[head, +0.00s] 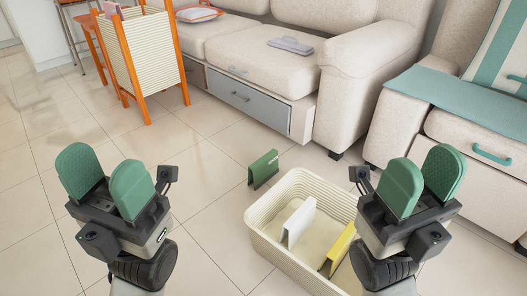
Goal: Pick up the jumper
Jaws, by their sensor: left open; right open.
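A small folded lilac-grey cloth, which looks like the jumper (290,45), lies flat on the right seat cushion of the beige sofa (262,68). It is too small in view to make out details. My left gripper (104,180) is open and empty at the lower left, over the floor and well away from the sofa. My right gripper (422,183) is open and empty at the lower right, beside the cream basket. Both have green finger pads, and neither touches the cloth.
A cream basket (262,222) on the floor holds a white item (299,222) and a yellow item (338,249). A green item (263,169) stands behind it. An orange-framed hamper (153,52) stands left. An armchair (402,125) stands right. Tiles before the sofa's left part are clear.

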